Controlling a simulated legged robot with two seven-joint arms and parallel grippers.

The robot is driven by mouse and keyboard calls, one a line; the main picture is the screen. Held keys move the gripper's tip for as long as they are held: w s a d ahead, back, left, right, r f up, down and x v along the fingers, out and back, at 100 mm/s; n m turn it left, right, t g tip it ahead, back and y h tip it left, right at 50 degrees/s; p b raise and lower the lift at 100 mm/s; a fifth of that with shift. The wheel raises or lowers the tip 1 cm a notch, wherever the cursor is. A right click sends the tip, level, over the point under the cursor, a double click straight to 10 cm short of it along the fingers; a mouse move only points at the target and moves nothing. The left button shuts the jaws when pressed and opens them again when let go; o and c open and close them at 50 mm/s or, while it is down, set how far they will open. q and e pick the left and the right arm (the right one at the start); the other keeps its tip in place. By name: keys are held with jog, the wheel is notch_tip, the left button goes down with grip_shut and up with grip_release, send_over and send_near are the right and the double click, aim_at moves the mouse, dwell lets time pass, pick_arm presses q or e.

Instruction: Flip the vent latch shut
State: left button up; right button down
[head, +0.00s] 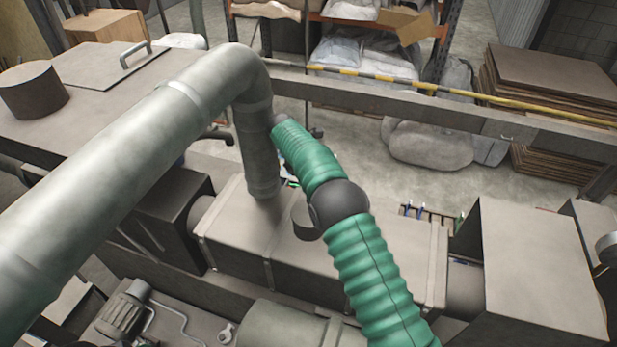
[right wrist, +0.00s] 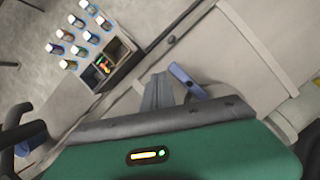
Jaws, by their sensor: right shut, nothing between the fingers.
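In the right wrist view my right gripper (right wrist: 157,92) shows as narrow grey fingers, shut and empty, beyond my green wrist housing. A blue lever (right wrist: 187,78), seemingly the vent latch, stands just right of the fingers at a beige casing (right wrist: 240,45). In the head view my green ribbed right arm crosses above the long beige duct box (head: 390,255). It hides the right gripper, and I cannot make out the lever there. My left gripper is out of view.
A thick grey pipe (head: 130,155) bends down into the duct box, left of my arm. A tray of several bottles (right wrist: 88,45) lies left of the fingers in the wrist view. A rail (head: 400,110), shelving and stacked boards (head: 545,95) stand behind.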

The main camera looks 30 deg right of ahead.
jog(key=s+a+r+b, duration=0.1)
jog(key=s+b, duration=0.1)
jog(key=b, duration=0.1)
jog(key=s+a+r+b, duration=0.1)
jog(key=s+b, duration=0.1)
jog(key=b, duration=0.2)
jog(key=s+a+r+b, duration=0.1)
jog(key=s+b, duration=0.1)
jog(key=b, duration=0.1)
jog(key=shift+s+a+r, duration=0.15)
jog(key=shift+s+a, duration=0.1)
jog(key=shift+s, duration=0.1)
jog(key=s+a+b, duration=0.1)
jog(key=s, duration=0.1)
jog(key=s+a+r+b, duration=0.1)
jog(key=s, duration=0.2)
jog(key=s+a+b, duration=0.1)
jog(key=s+b, duration=0.1)
jog(key=shift+s+a+r, duration=0.2)
jog(key=shift+r, duration=0.05)
jog(key=shift+s+a, duration=0.1)
jog(key=shift+a, duration=0.05)
